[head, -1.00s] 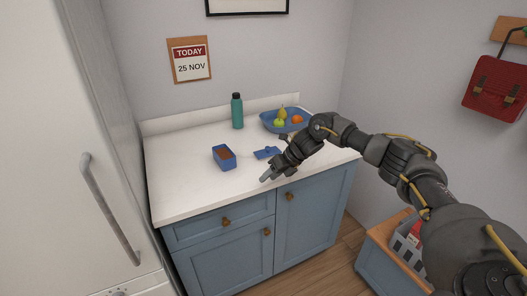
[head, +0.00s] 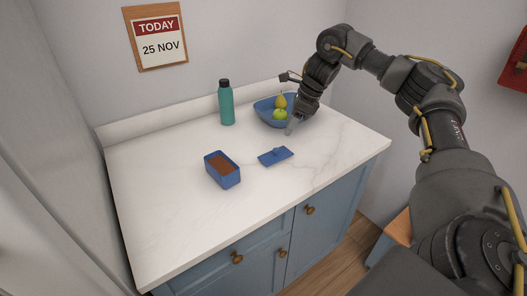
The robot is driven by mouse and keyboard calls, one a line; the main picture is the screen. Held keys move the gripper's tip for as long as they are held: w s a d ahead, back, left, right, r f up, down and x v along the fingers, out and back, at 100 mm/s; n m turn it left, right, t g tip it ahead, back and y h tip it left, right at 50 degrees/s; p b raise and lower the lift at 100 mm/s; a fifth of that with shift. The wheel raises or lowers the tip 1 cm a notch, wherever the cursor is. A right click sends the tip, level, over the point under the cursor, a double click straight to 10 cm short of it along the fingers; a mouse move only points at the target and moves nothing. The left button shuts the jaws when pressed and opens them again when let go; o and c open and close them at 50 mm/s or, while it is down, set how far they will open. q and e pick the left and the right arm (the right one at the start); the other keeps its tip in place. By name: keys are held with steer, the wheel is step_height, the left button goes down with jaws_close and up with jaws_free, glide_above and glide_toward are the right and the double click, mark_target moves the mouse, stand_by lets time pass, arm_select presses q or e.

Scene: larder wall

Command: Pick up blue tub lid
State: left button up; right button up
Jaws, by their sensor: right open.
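The blue tub lid (head: 284,157) lies flat on the white counter, with a small raised knob on top. The open blue tub (head: 222,171) with brown contents stands to its left, apart from it. My right gripper (head: 291,129) is open and empty, pointing down above the counter, behind and slightly right of the lid, in front of the fruit bowl. It does not touch the lid. My left gripper is not in view.
A blue bowl (head: 263,112) with a green apple (head: 280,114) and a pear (head: 281,101) stands close behind my right gripper. A teal bottle (head: 226,105) stands at the back. The white counter (head: 160,210) is clear at the front and left.

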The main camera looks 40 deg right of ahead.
steer(key=b, duration=0.1)
glide_above(277, 149)
steer(key=s+d, duration=0.2)
steer(key=f, duration=0.4)
steer(key=shift+w+a, duration=0.15)
steer(key=shift+w, duration=0.1)
steer(key=shift+f, duration=0.35)
steer(key=p+x, duration=0.1)
steer(key=x, duration=0.3)
steer(key=shift+s+a+f, duration=0.1)
steer(key=shift+a, duration=0.05)
steer(key=shift+a+f, duration=0.1)
steer(key=shift+f, duration=0.4)
jaws_close()
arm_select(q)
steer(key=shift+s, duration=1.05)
